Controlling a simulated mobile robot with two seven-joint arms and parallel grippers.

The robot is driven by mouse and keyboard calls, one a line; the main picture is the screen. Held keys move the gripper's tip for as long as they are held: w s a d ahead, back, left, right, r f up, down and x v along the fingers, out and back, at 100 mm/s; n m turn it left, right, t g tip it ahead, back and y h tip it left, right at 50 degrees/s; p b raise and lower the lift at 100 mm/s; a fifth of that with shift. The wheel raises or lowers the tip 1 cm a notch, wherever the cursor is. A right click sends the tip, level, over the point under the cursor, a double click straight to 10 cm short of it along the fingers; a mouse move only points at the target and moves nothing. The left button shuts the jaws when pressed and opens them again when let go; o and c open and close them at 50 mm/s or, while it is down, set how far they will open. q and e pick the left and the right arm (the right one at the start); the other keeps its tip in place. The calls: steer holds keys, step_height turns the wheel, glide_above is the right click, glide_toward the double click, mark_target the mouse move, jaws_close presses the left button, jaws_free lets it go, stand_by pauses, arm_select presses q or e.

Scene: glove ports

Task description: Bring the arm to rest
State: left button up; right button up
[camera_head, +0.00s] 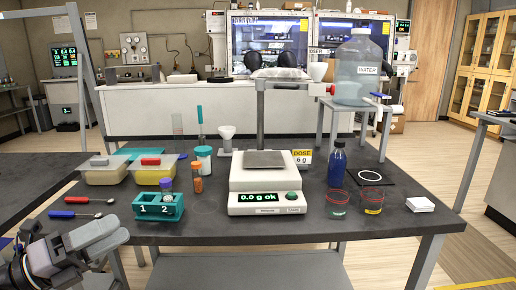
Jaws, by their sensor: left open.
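My left gripper (108,236) is at the lower left, in front of the table's (290,222) left front edge. Its jaws are open, and I see nothing between them. The green rack (158,212) marked 1 and 2 stands right of and beyond it, with a capped vial (166,187) in it. A red-handled spoon (90,200) and a blue-handled spoon (75,214) lie on the table just beyond the gripper. My right gripper is not in view.
A balance (266,180) reading 0.0 g stands mid-table. A water tank (357,72) stands behind. The front middle strip is clear.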

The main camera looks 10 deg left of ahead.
arm_select(q)
step_height(320, 180, down, 22)
steer(key=s+d+n+t+y+b, duration=0.1)
steer(key=d+n+t+y+b, duration=0.15)
steer(key=n+y, duration=1.4)
steer(key=s+d+f+n+g+h+b, duration=0.25)
steer(key=s+d+f+n+g, duration=0.2)
steer(key=d+f+n, duration=0.35)
steer(key=s+d+f+n+g+h+b, duration=0.1)
steer(key=s+d+f+n+g+h, duration=0.25)
steer(key=s+f+n, duration=0.5)
step_height(320, 180, up, 9)
steer(key=w+m+p, duration=0.1)
steer(key=m+p, duration=0.1)
steer(key=p, duration=1.1)
steer(key=shift+w+a+t+y, duration=0.25)
steer(key=shift+a+t+y, duration=0.1)
steer(key=shift+a+y, duration=0.1)
